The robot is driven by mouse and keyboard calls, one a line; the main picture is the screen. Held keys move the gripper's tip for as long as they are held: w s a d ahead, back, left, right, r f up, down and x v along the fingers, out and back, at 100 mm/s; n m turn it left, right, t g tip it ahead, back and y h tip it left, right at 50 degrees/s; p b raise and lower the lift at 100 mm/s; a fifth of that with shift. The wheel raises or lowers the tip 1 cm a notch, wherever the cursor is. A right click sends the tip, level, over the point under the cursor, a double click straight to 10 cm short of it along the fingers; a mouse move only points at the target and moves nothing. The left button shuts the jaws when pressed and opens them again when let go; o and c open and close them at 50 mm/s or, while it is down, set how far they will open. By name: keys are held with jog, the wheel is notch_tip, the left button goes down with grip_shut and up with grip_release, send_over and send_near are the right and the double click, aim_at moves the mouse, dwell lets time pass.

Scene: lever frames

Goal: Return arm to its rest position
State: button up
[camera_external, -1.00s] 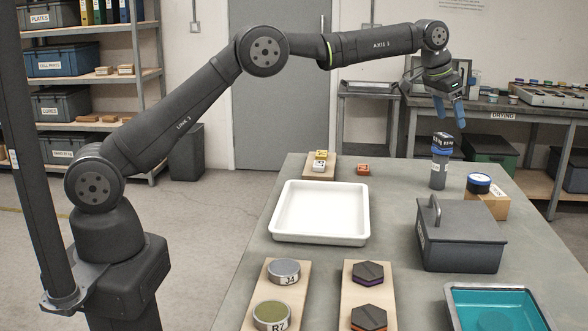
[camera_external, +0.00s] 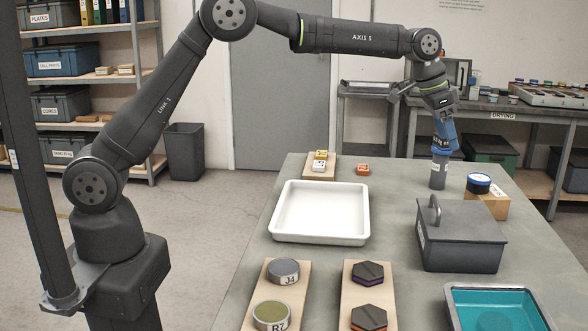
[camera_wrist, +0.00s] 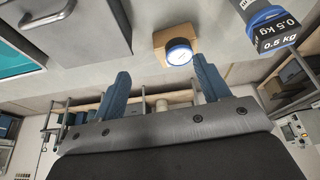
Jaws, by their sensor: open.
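My gripper (camera_external: 447,133) is in front of or over the upright grey cylinder (camera_external: 439,170) at the far right of the table; its blue fingers overlap the cylinder's top in the external view. In the wrist view my gripper (camera_wrist: 160,80) is open, with nothing between its two blue fingers. There the cylinder's black top, marked 0.5 kg (camera_wrist: 275,32), lies to the right, outside the fingers. My arm reaches out over the table, bent at the elbow, with the fingers pointing down.
A round blue-rimmed piece (camera_external: 479,183) sits on a wooden block (camera_external: 492,204). A lidded grey box (camera_external: 462,240), a white tray (camera_external: 283,233) and a teal tray (camera_external: 452,294) stand nearer. Wooden boards with discs (camera_external: 284,270) and hexagonal pieces (camera_external: 369,273) lie in front.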

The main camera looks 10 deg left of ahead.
jog(key=s+a+f+m+g, duration=0.1)
jog(key=s+a+f+m, duration=0.2)
jog(key=s+a+f, duration=0.2)
notch_tip(320, 180, down, 3)
jog(key=a, duration=0.3)
jog(key=shift+s+f+m, duration=0.15)
jog(key=shift+s+m, duration=0.1)
jog(key=shift+m, duration=0.15)
jog(key=shift+s+g, duration=0.1)
jog(key=shift+g, duration=0.2)
jog(key=w+d+r+n+t, duration=0.1)
jog(key=w+d+r+n, duration=0.3)
jog(key=w+d+r, duration=0.2)
jog(key=shift+w+d+r+t, duration=0.4)
jog(key=shift+d+r, duration=0.95)
jog(key=shift+r, duration=0.2)
jog(key=shift+s, duration=0.15)
